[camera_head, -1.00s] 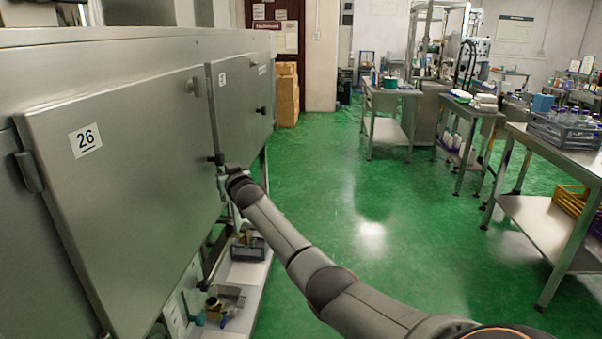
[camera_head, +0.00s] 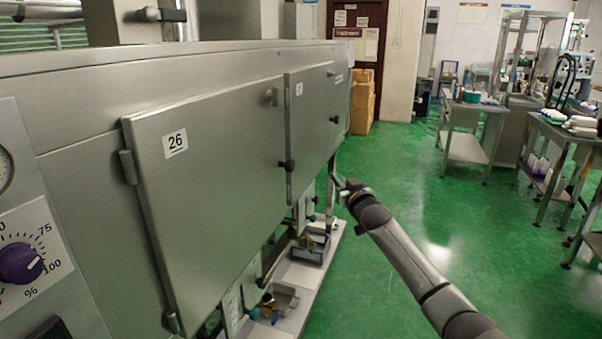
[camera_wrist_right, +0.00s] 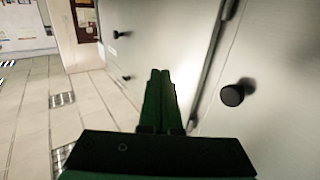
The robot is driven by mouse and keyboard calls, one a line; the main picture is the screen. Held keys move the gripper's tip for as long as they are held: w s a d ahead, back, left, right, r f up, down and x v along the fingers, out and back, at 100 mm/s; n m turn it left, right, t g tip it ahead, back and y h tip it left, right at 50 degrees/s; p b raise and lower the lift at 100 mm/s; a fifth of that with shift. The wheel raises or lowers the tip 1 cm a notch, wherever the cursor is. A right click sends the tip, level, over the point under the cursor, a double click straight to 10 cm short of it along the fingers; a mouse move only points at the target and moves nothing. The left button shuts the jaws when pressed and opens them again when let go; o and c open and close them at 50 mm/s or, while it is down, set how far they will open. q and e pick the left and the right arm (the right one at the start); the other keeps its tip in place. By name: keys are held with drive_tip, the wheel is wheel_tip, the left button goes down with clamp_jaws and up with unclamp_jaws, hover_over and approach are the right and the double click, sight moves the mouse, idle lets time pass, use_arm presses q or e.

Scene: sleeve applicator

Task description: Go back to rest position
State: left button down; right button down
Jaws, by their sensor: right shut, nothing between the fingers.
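My right gripper (camera_head: 342,186) is at the end of the arm that comes in from the lower right of the head view. It is beside the steel machine (camera_head: 230,75), just right of its second door, and looks apart from it. In the right wrist view the two fingers (camera_wrist_right: 160,85) lie together with nothing between them. A black door knob (camera_wrist_right: 232,95) is to their right, not held. The door marked 26 (camera_head: 215,190) looks shut. My left gripper is not in view.
A purple dial (camera_head: 20,263) is on the machine at the left. A low shelf (camera_head: 300,277) with small parts runs under the doors. Green floor (camera_head: 410,170) is clear between the machine and the steel tables (camera_head: 465,147) at the right. Cardboard boxes (camera_head: 361,103) stand behind.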

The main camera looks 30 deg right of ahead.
drive_tip(key=s+a+f+n+g+y+p, duration=0.1)
drive_tip(key=s+a+f+n+g+y, duration=0.3)
drive_tip(key=a+f, duration=0.65)
drive_tip(key=s+a+f+t+y+p, duration=0.1)
drive_tip(key=s+a+f+p, duration=0.1)
drive_tip(key=s+a+f, duration=0.8)
drive_tip(key=s+a+f+g+y+p, duration=0.1)
drive_tip(key=s+a+f, duration=0.2)
drive_tip(key=s+a, duration=0.2)
drive_tip(key=s+a+f+n+g+y, duration=0.1)
drive_tip(key=s+a+f, duration=0.3)
drive_tip(key=s, duration=0.7)
drive_tip(key=s+a+f+g+y+p, duration=0.1)
drive_tip(key=s+a+f+g, duration=0.2)
drive_tip(key=s+a, duration=0.5)
drive_tip(key=shift+a+f+n+p, duration=0.25)
drive_tip(key=shift+f+n+p, duration=0.05)
drive_tip(key=shift+f, duration=0.05)
drive_tip(key=shift+d, duration=0.15)
